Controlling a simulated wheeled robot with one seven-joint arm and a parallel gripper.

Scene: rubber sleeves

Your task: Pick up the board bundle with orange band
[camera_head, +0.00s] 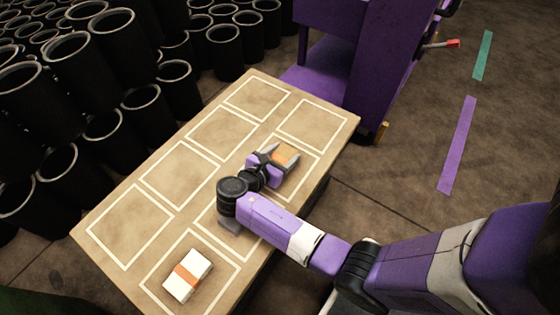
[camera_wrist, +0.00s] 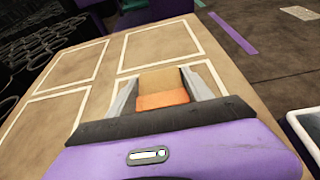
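A tan board bundle with an orange band (camera_head: 285,154) is over the right-hand row of outlined cells on the table. My gripper (camera_head: 272,160) is at this bundle, with one finger on each side of it. In the wrist view the bundle (camera_wrist: 163,86) sits between the two grey fingers (camera_wrist: 160,88), its orange band toward me. The fingers look close to its sides, but I cannot tell whether they press on it. Whether its underside rests on the table is hidden.
A white bundle with an orange band (camera_head: 188,275) lies in the near cell of the tan table (camera_head: 183,143). Several black sleeves (camera_head: 105,70) crowd the left. A purple machine (camera_head: 345,60) stands behind the table's far right end. The other visible cells are empty.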

